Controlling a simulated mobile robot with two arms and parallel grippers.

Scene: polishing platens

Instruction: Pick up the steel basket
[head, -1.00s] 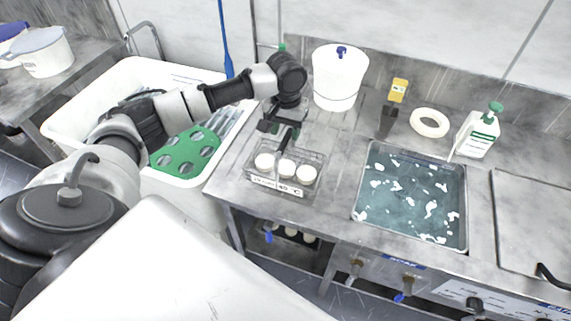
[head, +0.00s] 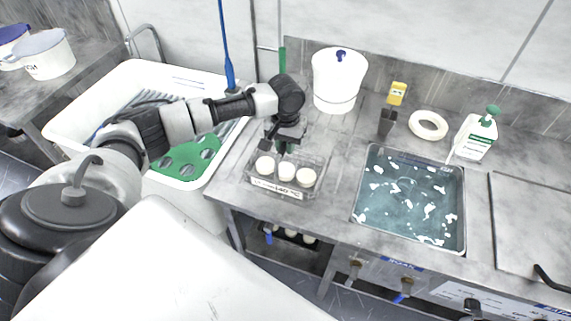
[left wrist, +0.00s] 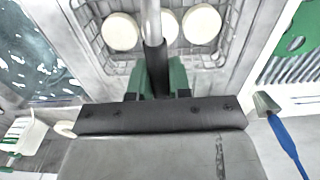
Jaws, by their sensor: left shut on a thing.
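The steel basket (head: 318,172) is a small wire basket on the steel counter, with a white label on its front and three round white pieces in it. My left gripper (head: 284,151) reaches down over the back middle of the basket. In the left wrist view, the gripper's green fingers (left wrist: 158,78) are shut on the basket's upright grey handle (left wrist: 152,30). The wire mesh (left wrist: 92,42) and the white pieces show just beyond the fingers. I cannot tell whether the basket's bottom is clear of the counter. My right gripper is not in view.
A sink of bluish liquid (head: 361,205) with white foam lies right of the basket. A white lidded container (head: 338,82) stands behind it. A white tub (head: 78,112) with a green holed plate (head: 190,158) is at the left. A white ring (head: 428,125) and bottle (head: 475,137) stand behind the sink.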

